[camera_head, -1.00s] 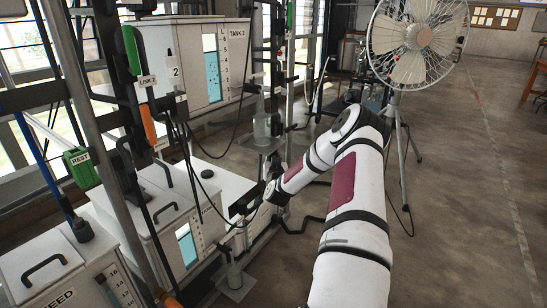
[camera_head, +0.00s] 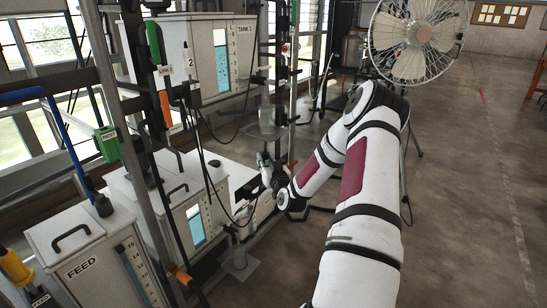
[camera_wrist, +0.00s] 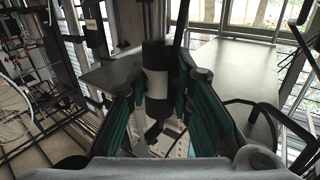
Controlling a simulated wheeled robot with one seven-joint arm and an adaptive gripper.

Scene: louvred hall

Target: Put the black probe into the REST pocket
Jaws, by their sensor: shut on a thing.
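The black probe (camera_wrist: 155,58), a dark cylinder with a white band, stands between the teal fingers of my gripper (camera_wrist: 157,98) in the wrist view. My gripper is shut on it. In the head view my gripper (camera_head: 266,172) is a small dark shape beside the middle white tank, and I cannot make out the probe clearly there. The green REST pocket (camera_head: 108,143) is at the left of the head view, beside a grey post and well to the left of my gripper.
The FEED tank (camera_head: 88,250) stands at the lower left, with a yellow handle (camera_head: 15,268) beside it. TANK 2 (camera_head: 215,55) is above. Grey posts, a green handle (camera_head: 154,42) and hanging black cables lie between my gripper and REST. Open floor and a fan (camera_head: 415,45) are right.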

